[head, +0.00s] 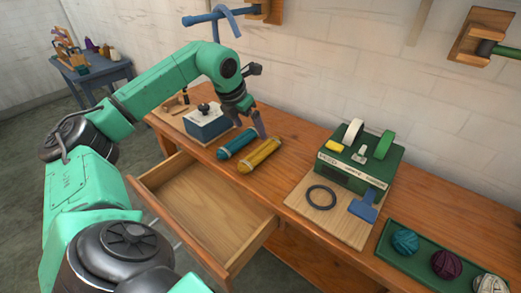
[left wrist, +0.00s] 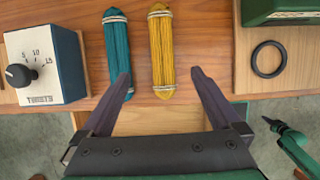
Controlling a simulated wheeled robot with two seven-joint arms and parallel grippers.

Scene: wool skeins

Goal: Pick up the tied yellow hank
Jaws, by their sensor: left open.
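The tied yellow hank (head: 260,155) lies on the wooden bench top, banded near both ends. It also shows in the left wrist view (left wrist: 161,50), ahead of my fingers and roughly between their lines. A tied teal hank (head: 238,143) lies beside it on the left; in the left wrist view (left wrist: 117,50) its near end is close to my left-hand finger. My left gripper (head: 258,125) is open and empty, above the bench near the hanks' far ends in the head view. It also shows in the left wrist view (left wrist: 160,88).
A blue box with a knob (head: 208,122) stands left of the hanks. A green device (head: 358,160) on a board with a black ring (head: 321,197) stands right. An open, empty drawer (head: 205,212) juts out in front. A green tray (head: 425,262) holds yarn balls.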

